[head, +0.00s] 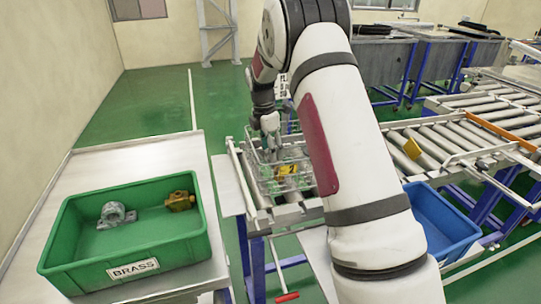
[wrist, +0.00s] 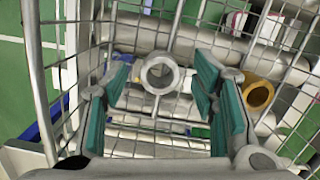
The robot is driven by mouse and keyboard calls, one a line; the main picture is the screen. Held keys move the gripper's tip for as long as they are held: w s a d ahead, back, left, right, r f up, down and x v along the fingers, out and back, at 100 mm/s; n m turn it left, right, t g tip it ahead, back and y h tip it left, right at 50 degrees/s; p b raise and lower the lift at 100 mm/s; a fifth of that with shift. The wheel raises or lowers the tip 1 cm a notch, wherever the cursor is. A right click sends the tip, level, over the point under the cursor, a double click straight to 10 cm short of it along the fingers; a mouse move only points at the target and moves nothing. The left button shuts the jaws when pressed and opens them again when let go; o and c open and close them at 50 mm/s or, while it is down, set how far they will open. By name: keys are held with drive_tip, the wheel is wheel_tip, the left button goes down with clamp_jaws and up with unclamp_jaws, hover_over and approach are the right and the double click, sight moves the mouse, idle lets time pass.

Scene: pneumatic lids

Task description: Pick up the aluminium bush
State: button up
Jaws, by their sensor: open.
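The aluminium bush (wrist: 160,74) is a grey ring with a round hole, seen end-on inside the wire basket (wrist: 178,41) in the wrist view. My gripper (wrist: 162,82) is open, its teal-padded fingers on either side of the bush in the picture, with visible gaps; I cannot tell how far below the fingertips it lies. In the head view my gripper (head: 270,126) points down into the basket (head: 262,184) on the roller conveyor. The bush cannot be made out there.
A brass-coloured ring (wrist: 257,95) lies right of the fingers. The basket's wire walls stand close around the gripper. A green bin (head: 125,252) labelled BRASS, holding a grey housing (head: 115,214) and a brass part (head: 179,201), is on the left table. A blue bin (head: 440,222) is right.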

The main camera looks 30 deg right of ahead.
drive_tip(key=shift+f, duration=0.55)
drive_tip(key=c, duration=1.3)
drive_tip(key=shift+o, duration=0.2)
